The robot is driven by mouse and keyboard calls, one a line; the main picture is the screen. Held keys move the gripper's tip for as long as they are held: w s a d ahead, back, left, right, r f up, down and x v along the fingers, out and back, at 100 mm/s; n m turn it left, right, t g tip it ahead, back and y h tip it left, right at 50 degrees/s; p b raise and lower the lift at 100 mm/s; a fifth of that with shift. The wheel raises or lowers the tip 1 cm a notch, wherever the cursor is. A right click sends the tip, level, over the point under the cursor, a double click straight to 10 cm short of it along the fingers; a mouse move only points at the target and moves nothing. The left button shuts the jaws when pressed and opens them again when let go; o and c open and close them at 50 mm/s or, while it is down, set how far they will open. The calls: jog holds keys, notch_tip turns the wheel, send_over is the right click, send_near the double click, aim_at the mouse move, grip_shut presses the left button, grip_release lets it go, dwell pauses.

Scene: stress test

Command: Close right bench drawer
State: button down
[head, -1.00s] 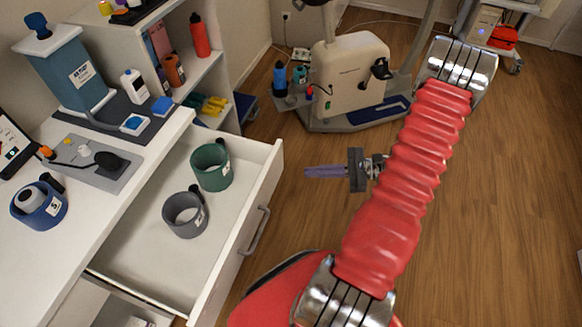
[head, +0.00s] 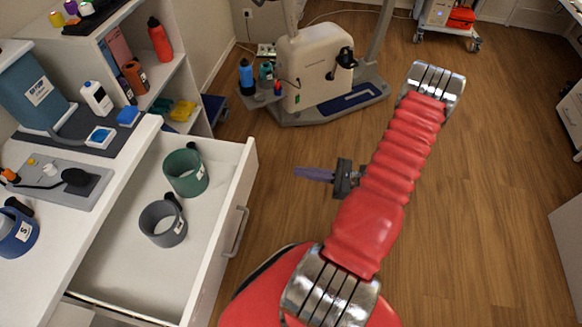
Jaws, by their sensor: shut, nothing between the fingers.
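The white bench drawer (head: 249,185) stands pulled open on the left, with a grey bar handle (head: 237,232) on its front. A green cuff (head: 186,172) and a grey cuff (head: 163,223) lie inside it. My gripper (head: 312,174) is to the right of the drawer front, apart from it, with its purplish fingers pointing left toward the drawer. The fingers look closed together and hold nothing. My red arm hides part of the floor behind the gripper.
The white bench top (head: 75,215) on the left carries a grey tray (head: 62,182) and a blue cuff (head: 17,232). A shelf unit (head: 184,75) stands behind the drawer. The wooden floor (head: 480,200) on the right is clear.

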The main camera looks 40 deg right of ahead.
aim_at(253, 164)
jog(key=x, duration=1.3)
jog(key=shift+w+a, duration=0.1)
